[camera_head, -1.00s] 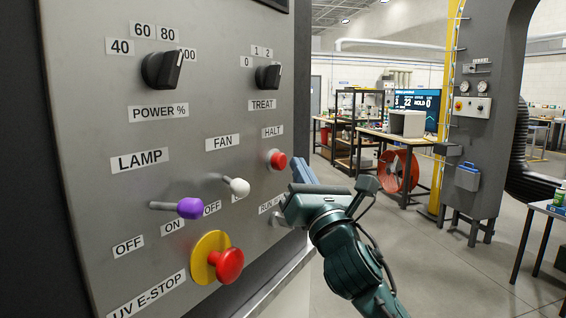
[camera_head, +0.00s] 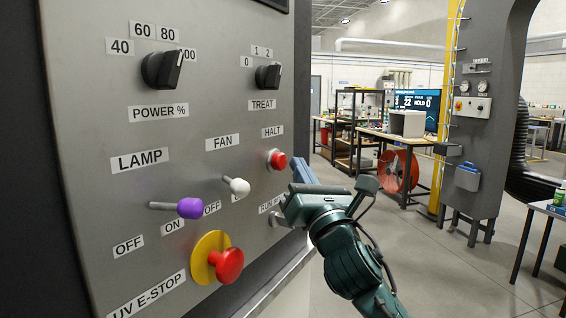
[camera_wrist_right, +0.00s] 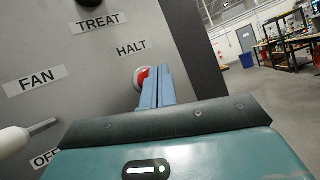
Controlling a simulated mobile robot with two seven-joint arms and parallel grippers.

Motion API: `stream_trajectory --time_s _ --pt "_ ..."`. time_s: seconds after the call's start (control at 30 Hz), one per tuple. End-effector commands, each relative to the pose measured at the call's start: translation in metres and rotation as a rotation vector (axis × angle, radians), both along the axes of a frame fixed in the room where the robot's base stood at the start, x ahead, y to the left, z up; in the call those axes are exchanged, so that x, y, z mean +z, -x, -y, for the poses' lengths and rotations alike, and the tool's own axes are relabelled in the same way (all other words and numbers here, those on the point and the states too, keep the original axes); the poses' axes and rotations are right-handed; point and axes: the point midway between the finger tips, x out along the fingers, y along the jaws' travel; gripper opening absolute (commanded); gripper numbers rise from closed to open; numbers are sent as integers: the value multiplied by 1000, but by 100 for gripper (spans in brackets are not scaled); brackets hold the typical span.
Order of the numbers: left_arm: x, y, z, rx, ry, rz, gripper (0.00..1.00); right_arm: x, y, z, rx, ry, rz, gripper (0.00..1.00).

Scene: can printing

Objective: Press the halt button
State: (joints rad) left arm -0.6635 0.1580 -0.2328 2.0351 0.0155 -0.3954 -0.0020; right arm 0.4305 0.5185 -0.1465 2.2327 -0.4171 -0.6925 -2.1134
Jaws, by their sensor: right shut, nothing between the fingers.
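The halt button (camera_head: 278,160) is a small red button in a pale ring on the grey control panel (camera_head: 215,70), under the HALT label (camera_head: 272,131). My right gripper (camera_head: 299,166) is shut and empty, its blue fingers just right of the button in the head view. In the right wrist view the shut fingers (camera_wrist_right: 157,84) point at the panel and cover the right part of the halt button (camera_wrist_right: 140,77). I cannot tell whether the fingertips touch it. My left gripper is out of view.
Near the halt button are the white-tipped FAN lever (camera_head: 237,187), the purple-tipped LAMP lever (camera_head: 190,208) and the red UV E-STOP knob (camera_head: 229,265) on a yellow plate. The POWER knob (camera_head: 162,70) and TREAT knob (camera_head: 268,76) are above. Open floor (camera_head: 440,270) lies to the right.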

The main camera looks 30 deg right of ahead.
Motion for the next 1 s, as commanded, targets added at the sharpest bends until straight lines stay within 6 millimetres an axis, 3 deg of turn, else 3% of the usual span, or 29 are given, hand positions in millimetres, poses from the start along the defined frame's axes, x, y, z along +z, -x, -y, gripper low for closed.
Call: stream_trajectory --time_s 1.0 --pt "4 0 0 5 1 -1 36 0 -8 -5 0 0 0 0"
